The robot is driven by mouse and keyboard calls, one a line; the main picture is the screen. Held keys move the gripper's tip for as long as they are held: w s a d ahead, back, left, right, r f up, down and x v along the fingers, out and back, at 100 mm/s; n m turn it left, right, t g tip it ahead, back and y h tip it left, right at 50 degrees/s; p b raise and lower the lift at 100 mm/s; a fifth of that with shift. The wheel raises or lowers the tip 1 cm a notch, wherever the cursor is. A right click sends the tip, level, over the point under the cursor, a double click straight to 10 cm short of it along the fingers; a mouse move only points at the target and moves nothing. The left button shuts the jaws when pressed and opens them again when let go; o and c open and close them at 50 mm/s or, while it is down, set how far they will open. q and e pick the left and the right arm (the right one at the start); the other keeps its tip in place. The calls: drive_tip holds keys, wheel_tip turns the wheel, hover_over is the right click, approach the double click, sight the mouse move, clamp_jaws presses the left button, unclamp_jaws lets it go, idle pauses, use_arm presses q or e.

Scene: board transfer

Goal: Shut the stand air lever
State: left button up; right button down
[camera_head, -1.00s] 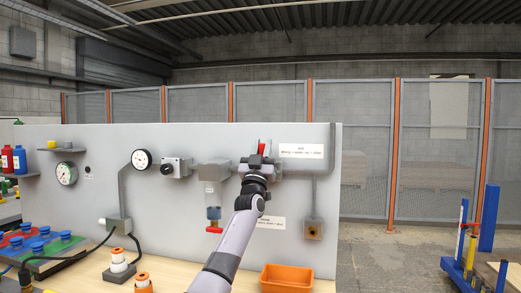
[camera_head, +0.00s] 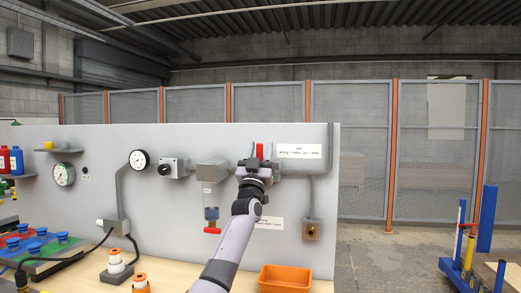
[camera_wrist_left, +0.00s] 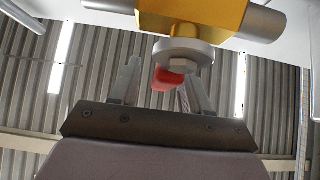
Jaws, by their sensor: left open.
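The red air lever (camera_head: 259,150) stands up at the valve on the grey panel, left of the white label. My left gripper (camera_head: 255,163) is in front of the valve and hides most of its body. In the left wrist view, the brass valve body (camera_wrist_left: 200,15) and its round nut (camera_wrist_left: 183,56) are close above the gripper. The red lever end (camera_wrist_left: 168,79) shows between the two spread fingers of my left gripper (camera_wrist_left: 164,85). The fingers are open; I cannot tell whether either touches the lever. My right gripper is out of view.
Left of the valve on the panel are a filter bowl with a red tap (camera_head: 212,230), a grey box with a black knob (camera_head: 173,168) and a round gauge (camera_head: 139,160). An orange bin (camera_head: 285,279) sits on the bench below. A grey pipe runs down the panel's right side.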

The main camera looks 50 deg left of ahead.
sight(259, 153)
use_arm(q)
drive_tip(key=shift+b+v, duration=0.75)
drive_tip(key=shift+v, duration=2.2)
